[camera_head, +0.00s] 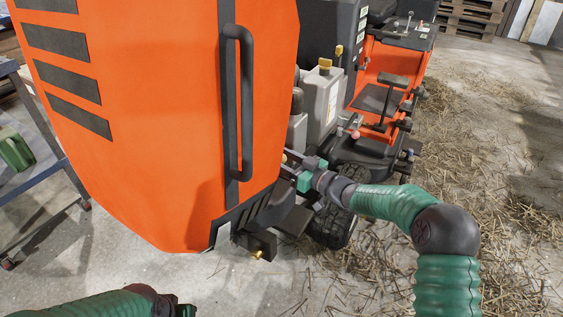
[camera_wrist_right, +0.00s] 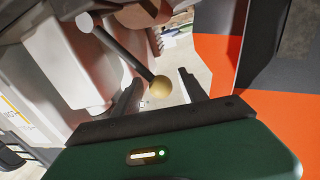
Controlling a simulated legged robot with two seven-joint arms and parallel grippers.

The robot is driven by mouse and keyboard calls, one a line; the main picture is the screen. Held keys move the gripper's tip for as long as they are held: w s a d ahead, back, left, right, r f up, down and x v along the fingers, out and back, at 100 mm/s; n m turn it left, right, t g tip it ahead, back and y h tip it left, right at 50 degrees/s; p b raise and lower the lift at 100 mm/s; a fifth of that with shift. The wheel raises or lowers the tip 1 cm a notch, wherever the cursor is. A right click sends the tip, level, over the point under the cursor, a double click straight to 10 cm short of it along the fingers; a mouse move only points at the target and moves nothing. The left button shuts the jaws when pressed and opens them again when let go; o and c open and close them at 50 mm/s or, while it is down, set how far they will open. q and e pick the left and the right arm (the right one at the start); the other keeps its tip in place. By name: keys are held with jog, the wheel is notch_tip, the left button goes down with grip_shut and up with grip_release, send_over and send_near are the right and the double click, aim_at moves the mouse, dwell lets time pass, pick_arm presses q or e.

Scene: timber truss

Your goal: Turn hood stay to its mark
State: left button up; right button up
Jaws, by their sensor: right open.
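The raised orange hood (camera_head: 170,110) with a black bar handle fills the left of the head view. In the right wrist view a dark rod with a yellow ball knob (camera_wrist_right: 160,87), likely the hood stay, slants down toward my right gripper (camera_wrist_right: 160,76). The gripper is open, and the knob appears between its two fingers, not gripped. In the head view my right gripper (camera_head: 288,158) is just behind the hood's right edge, where its fingers and the rod are hidden. I cannot make out the mark. My left arm's end (camera_head: 178,307) is at the bottom edge; its fingers are unclear.
The orange tractor body (camera_head: 380,95) and its black tyre (camera_head: 332,226) stand behind the hood. A grey engine part with a yellow cap (camera_head: 325,67) is close above my right gripper. A trolley (camera_head: 35,160) stands at left. Straw-covered floor (camera_head: 500,190) is open at right.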

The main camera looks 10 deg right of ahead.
grip_shut()
dwell(1.4)
